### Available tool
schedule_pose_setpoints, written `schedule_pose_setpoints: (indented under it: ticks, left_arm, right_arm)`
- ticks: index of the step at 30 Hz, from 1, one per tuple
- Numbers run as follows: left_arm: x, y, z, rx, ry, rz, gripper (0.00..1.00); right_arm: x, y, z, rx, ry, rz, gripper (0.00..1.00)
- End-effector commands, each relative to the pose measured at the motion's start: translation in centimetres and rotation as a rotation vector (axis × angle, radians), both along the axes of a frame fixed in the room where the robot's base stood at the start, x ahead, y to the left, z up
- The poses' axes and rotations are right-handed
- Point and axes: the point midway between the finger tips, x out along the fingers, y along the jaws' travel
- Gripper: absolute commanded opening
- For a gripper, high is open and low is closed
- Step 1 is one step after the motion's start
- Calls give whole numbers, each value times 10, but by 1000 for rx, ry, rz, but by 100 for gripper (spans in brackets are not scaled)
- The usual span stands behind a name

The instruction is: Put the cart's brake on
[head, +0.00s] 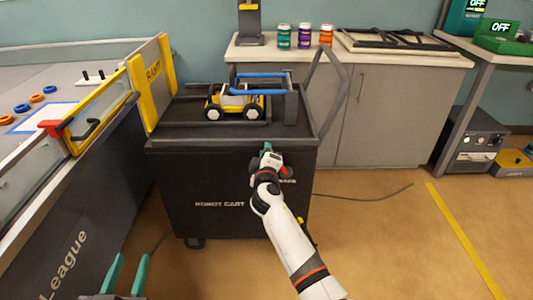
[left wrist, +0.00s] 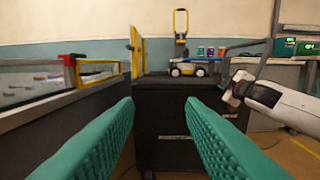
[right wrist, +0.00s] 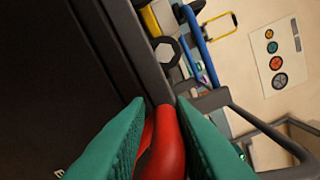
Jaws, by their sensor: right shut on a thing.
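The dark robot cart (head: 215,180) stands in the middle of the head view, with a small yellow and white wheeled robot (head: 235,102) on its top. The red brake handle (right wrist: 165,150) is on the cart's front near the top right corner. My right gripper (head: 267,150) is at the handle, and in the right wrist view its green fingers are shut on the red handle. Part of the handle is hidden by the fingers. My left gripper (head: 125,272) is open and empty at the lower left, well short of the cart.
A game table (head: 80,190) with a yellow gate panel (head: 152,82) stands close on the left. A grey cabinet (head: 385,105) with several small jars is behind the cart. A cable (head: 365,196) lies on the floor to the right. The floor at right is mostly clear.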

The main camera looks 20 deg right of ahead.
Motion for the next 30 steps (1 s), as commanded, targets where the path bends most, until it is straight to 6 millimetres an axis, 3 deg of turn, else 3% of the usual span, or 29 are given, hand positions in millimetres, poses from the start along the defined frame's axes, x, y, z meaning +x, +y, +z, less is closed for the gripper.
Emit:
schedule_pose_setpoints:
  ticks: [4,5,7,20,25,30]
  left_arm:
    - [0,0,0,0,0,0,36]
    - [0,0,0,0,1,0,36]
    - [0,0,0,0,1,0,36]
    - [-1,2,-7,13,52,4,36]
    - [-7,8,-31,54,214,15,36]
    - [-21,16,-59,99,400,26,36]
  right_arm:
    - [1,1,5,-3,-9,3,0]
    - [1,1,5,-3,-9,3,24]
    - [1,1,5,-2,-8,4,36]
    - [-8,3,2,1,-3,3,36]
    - [-31,10,4,3,-2,4,36]
    - [-68,20,5,2,-3,3,36]
